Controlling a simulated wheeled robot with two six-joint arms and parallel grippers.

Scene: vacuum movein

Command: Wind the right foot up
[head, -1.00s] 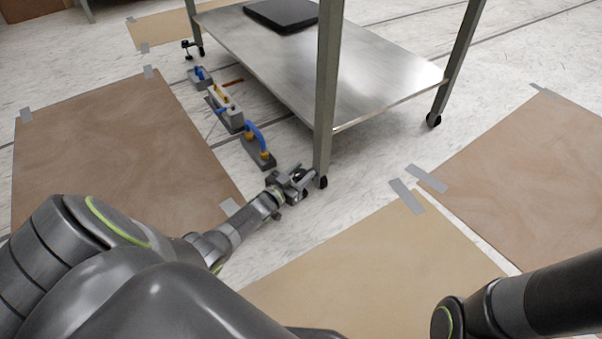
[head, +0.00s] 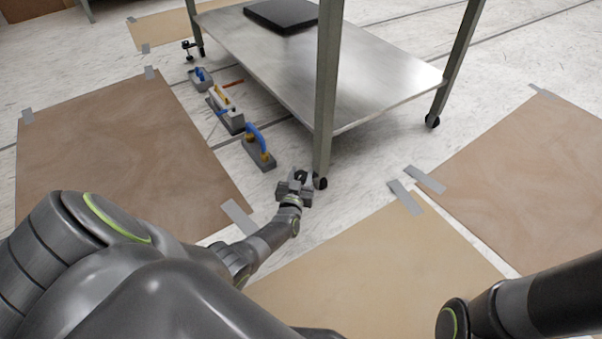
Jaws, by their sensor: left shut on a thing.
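A metal table (head: 385,82) stands on thin legs with black wheels and feet at the floor. My left gripper (head: 299,176) is down at the floor, beside the bottom of the near leg (head: 325,100). It is shut on a small dark foot part at its tips, which its own fingers mostly hide. A black wheel (head: 321,183) shows just right of it. The far left leg has a foot with a dark knob (head: 188,45) beside its wheel. Of my right arm only a link shows at the lower right; its gripper is out of view.
Several grey blocks with blue and yellow fittings, such as the nearest block (head: 259,154), lie in a row left of the table. Brown sheets (head: 120,150) are taped to the floor. A black slab (head: 282,15) lies on the lower shelf.

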